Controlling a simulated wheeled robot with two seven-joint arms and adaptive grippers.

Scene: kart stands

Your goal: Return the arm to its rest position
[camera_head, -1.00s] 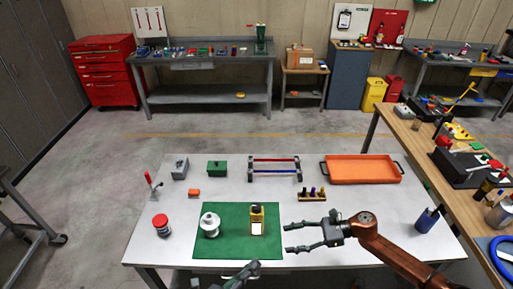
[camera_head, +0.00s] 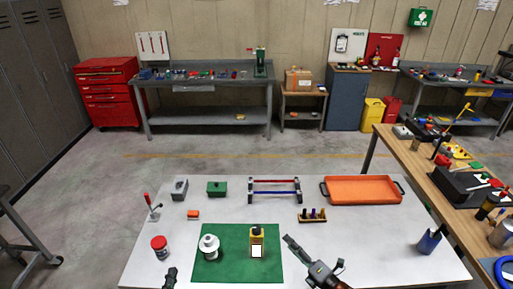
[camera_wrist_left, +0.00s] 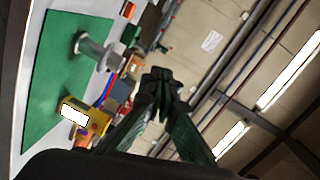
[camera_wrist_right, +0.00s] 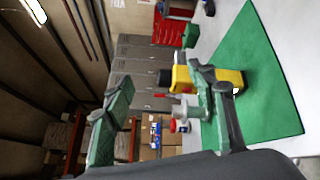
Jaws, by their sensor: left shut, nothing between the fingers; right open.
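My right gripper (camera_head: 308,252) is at the table's front, right of the green mat (camera_head: 207,269). It is open and empty; its spread fingers show in the right wrist view (camera_wrist_right: 158,85). My left gripper (camera_head: 170,277) shows only as a dark tip at the bottom edge, left of the mat. It is shut and empty in the left wrist view (camera_wrist_left: 162,80).
A red-lidded jar (camera_head: 160,247) stands left of the mat. An orange tray (camera_head: 363,190), a rack with red and blue bars (camera_head: 274,192) and a small peg block (camera_head: 312,215) are behind. A blue cup (camera_head: 429,240) stands right. The table between tray and cup is clear.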

